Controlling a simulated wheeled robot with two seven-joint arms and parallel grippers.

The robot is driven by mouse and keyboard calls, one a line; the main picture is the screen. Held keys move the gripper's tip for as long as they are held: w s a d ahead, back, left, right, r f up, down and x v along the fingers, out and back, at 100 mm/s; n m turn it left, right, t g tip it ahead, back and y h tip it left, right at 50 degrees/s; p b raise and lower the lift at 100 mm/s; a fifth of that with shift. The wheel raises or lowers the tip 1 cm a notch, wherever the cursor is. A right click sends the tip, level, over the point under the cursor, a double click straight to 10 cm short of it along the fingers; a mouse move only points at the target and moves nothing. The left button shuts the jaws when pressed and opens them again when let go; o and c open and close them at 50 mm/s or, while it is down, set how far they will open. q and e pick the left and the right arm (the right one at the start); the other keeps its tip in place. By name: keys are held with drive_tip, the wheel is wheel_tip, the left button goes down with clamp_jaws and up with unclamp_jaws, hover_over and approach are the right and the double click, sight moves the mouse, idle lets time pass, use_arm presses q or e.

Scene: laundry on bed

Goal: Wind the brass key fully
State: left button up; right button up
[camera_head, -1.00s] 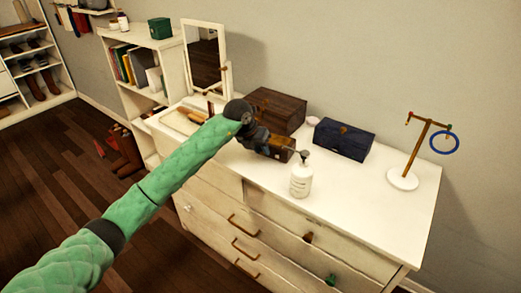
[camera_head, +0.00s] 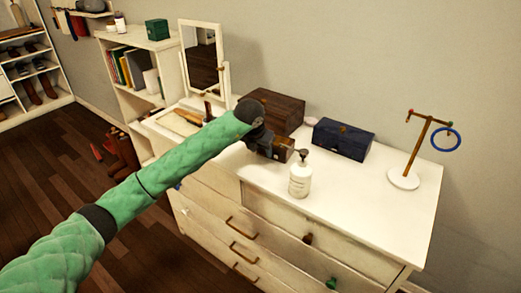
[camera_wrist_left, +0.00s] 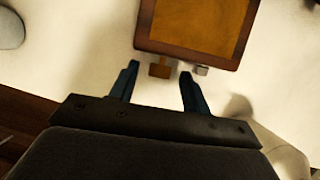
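A small wooden box (camera_wrist_left: 196,24) with a dark brown frame and an orange-brown top shows in the left wrist view. A brass-coloured block, which looks like the key (camera_wrist_left: 160,71), sticks out from its near side, with a small silver-grey knob (camera_wrist_left: 201,70) to its right. My left gripper (camera_wrist_left: 159,72) is open. Its two dark blue fingers stand either side of the key, with visible gaps. In the head view the box (camera_head: 285,150) is at the end of my left gripper (camera_head: 274,151), which hides the key. My right gripper is not in view.
A white pump bottle (camera_head: 299,178) stands close to the right of the gripper. A dark wooden chest (camera_head: 277,108), a blue box (camera_head: 343,139), a mirror (camera_head: 205,60) and a stand with a blue ring (camera_head: 404,178) are on the white dresser (camera_head: 370,215). The dresser's front right is clear.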

use_arm(q)
drive_tip(key=shift+r, duration=0.1)
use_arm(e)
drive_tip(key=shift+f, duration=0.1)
use_arm(q)
drive_tip(key=b+v, duration=0.2)
drive_tip(key=v, duration=0.5)
drive_tip(key=shift+s+r, duration=0.15)
drive_tip(key=shift+r, duration=0.1)
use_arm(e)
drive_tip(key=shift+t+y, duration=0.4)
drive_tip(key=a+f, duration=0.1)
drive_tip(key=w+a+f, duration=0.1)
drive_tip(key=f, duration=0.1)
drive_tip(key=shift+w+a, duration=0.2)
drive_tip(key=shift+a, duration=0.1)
